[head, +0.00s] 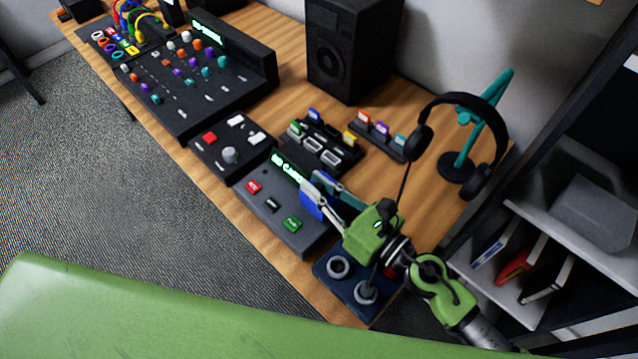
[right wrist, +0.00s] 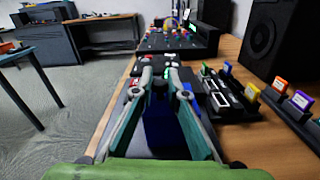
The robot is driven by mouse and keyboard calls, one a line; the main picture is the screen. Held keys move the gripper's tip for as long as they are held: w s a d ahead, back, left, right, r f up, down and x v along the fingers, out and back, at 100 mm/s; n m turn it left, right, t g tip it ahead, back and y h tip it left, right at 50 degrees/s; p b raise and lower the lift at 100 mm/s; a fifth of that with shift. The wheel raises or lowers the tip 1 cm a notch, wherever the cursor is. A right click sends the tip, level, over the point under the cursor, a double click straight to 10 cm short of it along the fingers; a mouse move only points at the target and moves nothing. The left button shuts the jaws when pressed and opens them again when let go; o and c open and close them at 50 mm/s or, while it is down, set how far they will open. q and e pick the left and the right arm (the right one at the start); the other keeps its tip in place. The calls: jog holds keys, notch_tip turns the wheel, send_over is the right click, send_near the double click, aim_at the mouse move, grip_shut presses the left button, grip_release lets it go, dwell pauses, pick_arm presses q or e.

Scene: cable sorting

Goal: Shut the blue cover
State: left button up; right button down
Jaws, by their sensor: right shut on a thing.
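The blue cover (head: 312,203) is at the right end of the grey console (head: 283,222) with the lit green display. It looks raised, though its exact tilt is hard to tell. My right gripper (head: 316,181) has its fingers around the cover and is shut on it. In the right wrist view, the cover (right wrist: 160,132) shows as a dark blue patch between and below the fingers (right wrist: 158,76). The fingers hide part of the cover and its hinge side. My left gripper is not in view.
A dark rack of coloured cartridges (head: 325,148) and a smaller rack (head: 381,137) stand behind the console. A headphone stand (head: 466,135) is at the right. A blue plate with two rings (head: 340,290) lies below my right gripper. A speaker (head: 350,45) stands behind.

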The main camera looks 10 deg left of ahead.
jog(key=shift+s+a+f, duration=0.1)
jog(key=c, duration=2)
grip_release()
jog(key=shift+c, duration=0.2)
jog(key=v, duration=1.2)
